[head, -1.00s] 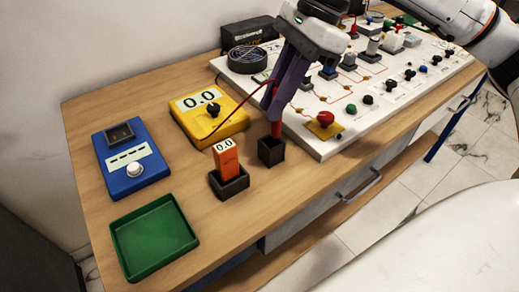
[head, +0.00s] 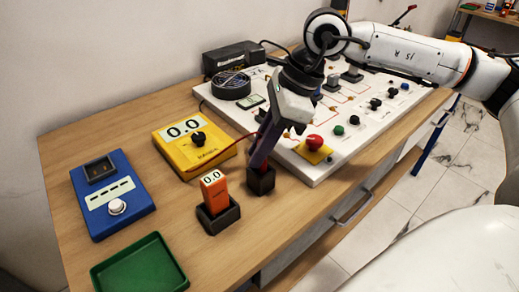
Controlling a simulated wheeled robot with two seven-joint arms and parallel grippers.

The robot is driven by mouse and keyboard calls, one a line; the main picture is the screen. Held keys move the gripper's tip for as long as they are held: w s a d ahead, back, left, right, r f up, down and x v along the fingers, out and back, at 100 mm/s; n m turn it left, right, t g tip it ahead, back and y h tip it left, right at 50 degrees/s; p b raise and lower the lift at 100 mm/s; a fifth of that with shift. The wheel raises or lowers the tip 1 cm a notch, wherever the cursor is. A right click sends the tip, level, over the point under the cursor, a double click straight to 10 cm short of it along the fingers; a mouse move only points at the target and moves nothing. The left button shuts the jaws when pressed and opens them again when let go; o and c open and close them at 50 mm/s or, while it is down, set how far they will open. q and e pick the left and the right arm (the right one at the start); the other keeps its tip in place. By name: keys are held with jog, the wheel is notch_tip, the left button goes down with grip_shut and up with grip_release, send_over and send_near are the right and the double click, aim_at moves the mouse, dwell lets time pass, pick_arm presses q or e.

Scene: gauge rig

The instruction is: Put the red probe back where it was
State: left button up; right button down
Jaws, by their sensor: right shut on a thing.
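My right gripper (head: 260,158) comes down from the upper right, tilted, with its fingertips at the mouth of a small dark square holder (head: 261,182). It is shut on the red probe, which the fingers hide almost wholly. The red cable (head: 214,160) runs from the yellow meter (head: 192,141) to the gripper. The meter reads 0.0 and has a black knob. I cannot tell how deep the probe sits in the holder. My left gripper is not in view.
An orange gauge (head: 214,189) stands in a dark holder (head: 221,218) just left of the probe's holder. A blue box (head: 112,195) and a green tray (head: 140,267) are at the left. A white panel (head: 309,168) with a red button (head: 314,141) lies close on the right.

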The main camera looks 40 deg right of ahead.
jog(key=shift+f, duration=0.2)
jog(key=shift+f, duration=0.1)
jog(key=shift+f, duration=0.15)
jog(key=c, duration=1.7)
grip_release()
jog(key=shift+r, duration=0.3)
jog(key=v, duration=1.2)
